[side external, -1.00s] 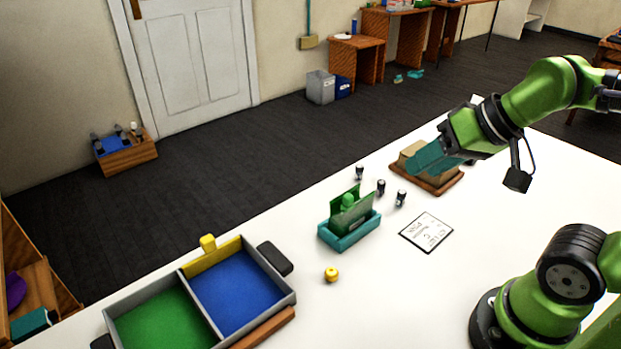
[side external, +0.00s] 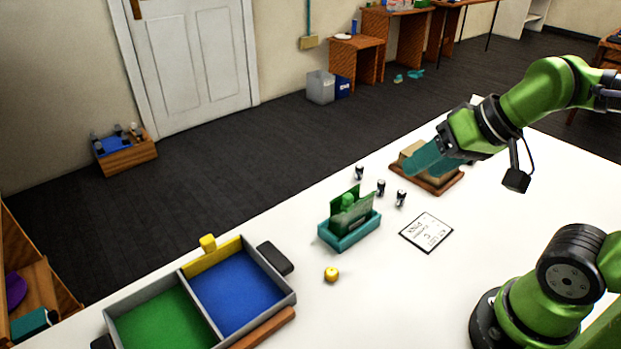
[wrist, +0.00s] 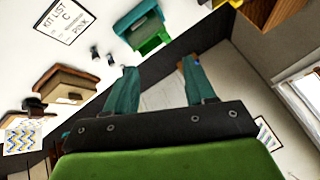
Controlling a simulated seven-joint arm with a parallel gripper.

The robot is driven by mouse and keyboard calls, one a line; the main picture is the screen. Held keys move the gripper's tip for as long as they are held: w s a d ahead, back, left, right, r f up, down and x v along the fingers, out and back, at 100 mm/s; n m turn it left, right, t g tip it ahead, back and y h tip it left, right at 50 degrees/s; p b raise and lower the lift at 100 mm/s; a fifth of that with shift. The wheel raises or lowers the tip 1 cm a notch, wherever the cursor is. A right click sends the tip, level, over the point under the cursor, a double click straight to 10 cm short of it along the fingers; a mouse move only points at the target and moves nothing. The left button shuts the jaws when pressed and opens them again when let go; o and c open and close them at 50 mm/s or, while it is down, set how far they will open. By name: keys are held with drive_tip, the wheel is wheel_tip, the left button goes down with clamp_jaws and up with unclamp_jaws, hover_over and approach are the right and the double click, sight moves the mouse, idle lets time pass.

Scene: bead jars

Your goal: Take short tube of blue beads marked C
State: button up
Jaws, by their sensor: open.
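Three small dark tubes with pale tops stand on the white table: one at the back (side external: 359,172), a middle one (side external: 381,187) and a front one (side external: 400,198). Their bead colours, letters and relative lengths are too small to tell. Two small tubes also show in the wrist view (wrist: 96,53). My gripper (side external: 425,163) is raised to the right of the tubes, near the wooden block, apart from them. In the wrist view its teal fingers (wrist: 158,67) are spread with nothing between them.
A card (side external: 427,232) reads "KIT LIST", "C", "PINK". A teal holder with green cards (side external: 348,232) stands left of the tubes. A yellow piece (side external: 331,273) and a tray with green and blue compartments (side external: 291,297) lie further left. A wooden block (side external: 418,154) sits on a brown base.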

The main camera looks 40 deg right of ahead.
drive_tip(key=w+d+f+g, duration=0.2)
drive_tip(key=w+d+f, duration=0.2)
drive_tip(key=w, duration=0.3)
drive_tip(key=g+h, duration=0.1)
drive_tip(key=h, duration=0.3)
approach(360, 167)
drive_tip(key=x, duration=0.5)
drive_tip(key=shift+s+d+f, duration=0.15)
drive_tip(key=shift+d, duration=0.05)
drive_tip(key=shift+x, duration=2.95)
drive_tip(key=shift+a, duration=0.2)
drive_tip(key=shift+c, duration=0.4)
clamp_jaws()
